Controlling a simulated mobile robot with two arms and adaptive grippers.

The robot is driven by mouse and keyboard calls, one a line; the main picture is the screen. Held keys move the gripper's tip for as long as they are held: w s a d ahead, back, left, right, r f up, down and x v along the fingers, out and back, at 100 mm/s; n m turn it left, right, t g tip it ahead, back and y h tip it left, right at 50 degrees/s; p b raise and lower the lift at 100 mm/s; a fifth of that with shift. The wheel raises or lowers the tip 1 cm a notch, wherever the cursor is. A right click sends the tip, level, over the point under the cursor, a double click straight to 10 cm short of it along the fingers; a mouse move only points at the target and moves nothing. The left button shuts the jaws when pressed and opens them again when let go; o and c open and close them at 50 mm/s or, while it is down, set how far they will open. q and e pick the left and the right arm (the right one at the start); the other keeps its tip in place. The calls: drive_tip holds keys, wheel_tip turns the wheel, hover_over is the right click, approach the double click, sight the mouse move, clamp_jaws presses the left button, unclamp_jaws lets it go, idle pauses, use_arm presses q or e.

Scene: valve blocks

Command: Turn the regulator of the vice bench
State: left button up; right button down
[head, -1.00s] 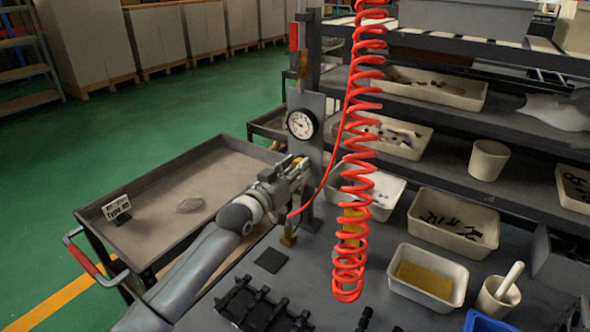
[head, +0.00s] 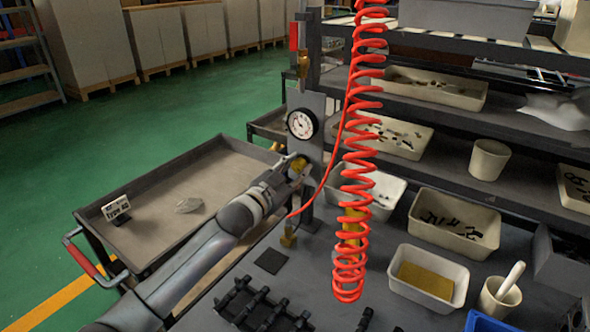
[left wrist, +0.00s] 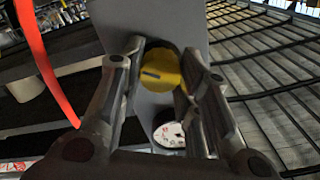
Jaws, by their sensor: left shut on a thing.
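The regulator is a round yellow knob (left wrist: 162,69) with a dark slot mark, on a grey upright plate (head: 312,112). It also shows in the head view (head: 299,165), partly covered by my gripper. A white round pressure gauge (head: 301,124) sits just above the knob on the plate; it shows in the left wrist view (left wrist: 170,134) too. My left gripper (head: 291,165) is shut on the knob, with one finger on each side of it in the left wrist view (left wrist: 160,66). My right gripper is in neither view.
A red coiled hose (head: 359,190) hangs right of the plate, its thin end passing close to my gripper. A grey trolley (head: 160,188) stands at left. Shelves with cream bins (head: 435,88) are at right; black parts (head: 262,308) lie on the bench.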

use_arm(q)
drive_tip(key=shift+f+m, duration=0.1)
drive_tip(key=shift+m, duration=0.8)
drive_tip(key=o, duration=1)
drive_tip(key=shift+o, duration=0.2)
drive_tip(key=v, duration=1.2)
